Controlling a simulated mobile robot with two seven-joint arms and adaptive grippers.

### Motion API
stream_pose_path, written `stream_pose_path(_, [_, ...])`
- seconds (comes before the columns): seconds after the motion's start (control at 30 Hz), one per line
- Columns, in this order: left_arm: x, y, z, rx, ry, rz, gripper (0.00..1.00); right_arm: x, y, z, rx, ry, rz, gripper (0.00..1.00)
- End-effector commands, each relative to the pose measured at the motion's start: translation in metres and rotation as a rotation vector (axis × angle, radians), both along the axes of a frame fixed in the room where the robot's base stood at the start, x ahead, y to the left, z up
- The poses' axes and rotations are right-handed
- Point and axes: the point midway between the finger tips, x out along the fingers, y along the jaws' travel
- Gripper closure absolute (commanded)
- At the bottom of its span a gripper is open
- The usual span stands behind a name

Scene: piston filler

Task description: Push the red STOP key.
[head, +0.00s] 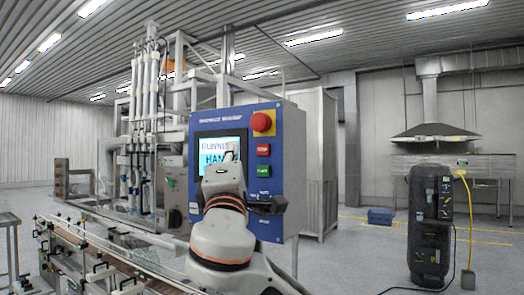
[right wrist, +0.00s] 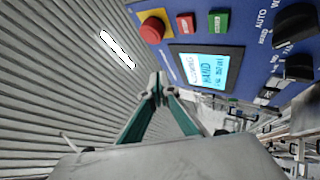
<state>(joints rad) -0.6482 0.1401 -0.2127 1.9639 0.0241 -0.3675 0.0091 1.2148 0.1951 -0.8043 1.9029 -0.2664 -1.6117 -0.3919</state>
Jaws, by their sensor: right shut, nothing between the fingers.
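The red STOP key (head: 263,149) is a small rectangular key on the blue control panel (head: 291,150), between a red mushroom button and a green key. It also shows in the right wrist view (right wrist: 186,24) at the top. My right gripper (head: 231,152) is shut and empty, in front of the lit screen (head: 210,147) and left of the STOP key in the head view. In the right wrist view its fingertips (right wrist: 158,86) meet below the key in the picture, apart from it. My left gripper is not in view.
The red mushroom button (head: 263,122) on its yellow plate sits above the STOP key, and the green key (head: 263,170) sits below it. Dark rotary knobs (right wrist: 296,22) are on the same panel. A conveyor (head: 85,250) runs at the lower left.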

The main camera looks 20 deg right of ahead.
Motion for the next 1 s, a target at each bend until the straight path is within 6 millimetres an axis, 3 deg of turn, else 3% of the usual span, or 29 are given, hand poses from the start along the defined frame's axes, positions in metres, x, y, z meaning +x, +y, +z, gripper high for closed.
stream_pose_path(0.6, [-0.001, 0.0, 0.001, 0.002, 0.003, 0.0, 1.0, 0.043, -0.056, -0.001, 0.001, 0.001, -0.001, 1.0])
stream_pose_path(1.0, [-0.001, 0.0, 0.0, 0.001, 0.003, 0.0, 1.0, 0.053, -0.068, 0.0, 0.001, 0.0, 0.001, 1.0])
